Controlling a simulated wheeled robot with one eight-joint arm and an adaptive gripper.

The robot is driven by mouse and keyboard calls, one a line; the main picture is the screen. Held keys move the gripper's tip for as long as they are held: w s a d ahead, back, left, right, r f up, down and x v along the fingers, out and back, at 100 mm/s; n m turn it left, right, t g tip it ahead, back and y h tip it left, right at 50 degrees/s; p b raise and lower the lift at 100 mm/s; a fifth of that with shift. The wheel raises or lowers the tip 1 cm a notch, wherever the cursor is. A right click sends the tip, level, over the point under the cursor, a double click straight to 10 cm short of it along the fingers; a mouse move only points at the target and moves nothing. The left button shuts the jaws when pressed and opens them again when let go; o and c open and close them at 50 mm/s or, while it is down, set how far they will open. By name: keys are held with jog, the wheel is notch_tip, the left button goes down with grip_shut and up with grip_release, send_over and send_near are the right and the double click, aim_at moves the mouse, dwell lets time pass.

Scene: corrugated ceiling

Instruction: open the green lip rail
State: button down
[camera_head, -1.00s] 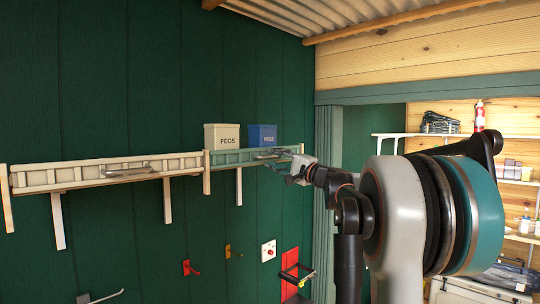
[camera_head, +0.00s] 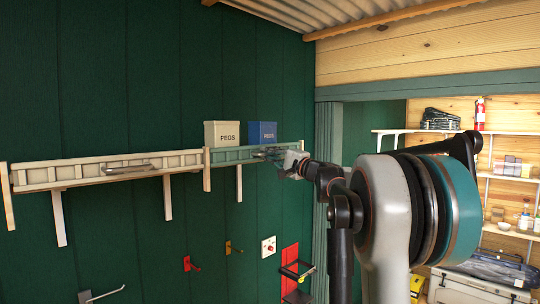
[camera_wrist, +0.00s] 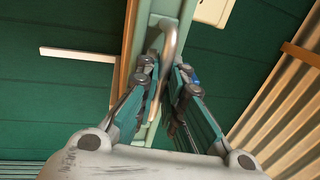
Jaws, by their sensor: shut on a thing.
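The green lip rail (camera_head: 230,156) runs along the front of the right part of the wall shelf, upright between its end posts. Its metal handle (camera_wrist: 173,38) shows as a curved bar in the wrist view. My gripper (camera_head: 279,156) is at the right part of this rail. In the wrist view my gripper (camera_wrist: 166,76) has one finger on each side of the handle and is shut on it. The fingers hide part of the handle.
A cream pegs box (camera_head: 222,134) and a blue pegs box (camera_head: 262,133) stand on the shelf behind the green rail. A cream rail (camera_head: 80,174) with its own handle adjoins on the left. Hooks (camera_head: 192,266) and a red holder (camera_head: 291,262) are below.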

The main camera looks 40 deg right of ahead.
notch_tip(320, 180, down, 6)
jog(key=b, duration=0.3)
jog(key=shift+f+b, duration=0.25)
jog(key=shift+b, duration=0.1)
jog(key=c, duration=1.7)
grip_release()
jog(key=shift+r, duration=0.15)
jog(key=v, duration=1.2)
